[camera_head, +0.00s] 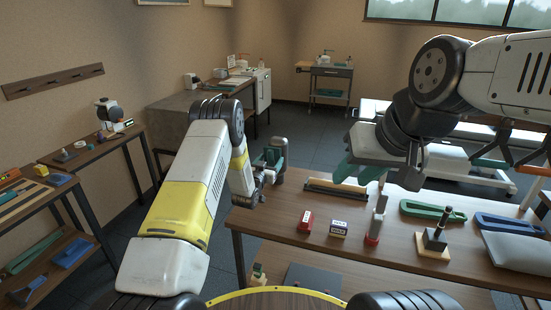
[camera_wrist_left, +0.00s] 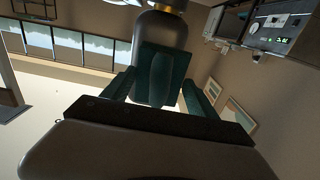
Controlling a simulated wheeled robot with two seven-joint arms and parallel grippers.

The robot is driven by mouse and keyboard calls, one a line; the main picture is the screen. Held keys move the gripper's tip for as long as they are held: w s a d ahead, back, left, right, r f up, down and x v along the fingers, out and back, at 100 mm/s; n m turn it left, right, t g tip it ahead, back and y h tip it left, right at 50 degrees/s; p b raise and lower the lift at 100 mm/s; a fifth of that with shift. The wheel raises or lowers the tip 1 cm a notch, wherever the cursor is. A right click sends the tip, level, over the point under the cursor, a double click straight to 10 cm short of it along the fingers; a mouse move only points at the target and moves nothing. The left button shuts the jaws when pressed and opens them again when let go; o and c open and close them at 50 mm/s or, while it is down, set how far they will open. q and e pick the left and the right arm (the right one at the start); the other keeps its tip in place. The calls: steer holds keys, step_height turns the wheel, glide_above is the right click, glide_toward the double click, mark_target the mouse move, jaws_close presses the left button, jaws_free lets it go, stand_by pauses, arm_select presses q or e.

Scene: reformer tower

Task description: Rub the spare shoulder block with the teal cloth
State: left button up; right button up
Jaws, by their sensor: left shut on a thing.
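My left gripper (camera_head: 268,165) is out past the left end of the long wooden table. In the left wrist view its teal fingers (camera_wrist_left: 160,90) are shut on a dark grey rounded thing (camera_wrist_left: 150,27) with a yellowish band near its far end. I cannot tell for sure what this thing is. My right gripper (camera_head: 362,172), with teal fingers, hangs above the table's back edge; its opening is unclear. A dark block with a post on a pale wooden base (camera_head: 435,240) stands on the table. I cannot make out the teal cloth for certain.
Shelves stand at the left.

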arm_select(q)
steer(key=shift+w+a, duration=0.1)
steer(key=shift+a, duration=0.25)
steer(key=shift+w, duration=0.2)
steer(key=shift+d, duration=0.1)
steer(key=shift+s+d+f, duration=0.6)
steer(key=shift+d+f, duration=0.1)
steer(key=shift+d, duration=1.15)
steer(key=shift+w+a, duration=0.2)
steer(key=shift+a, duration=0.45)
steer(key=shift+w+a, duration=0.25)
steer(key=shift+a, duration=0.4)
steer(key=shift+w+a, duration=0.2)
steer(key=shift+a, duration=0.45)
steer(key=shift+d, duration=0.15)
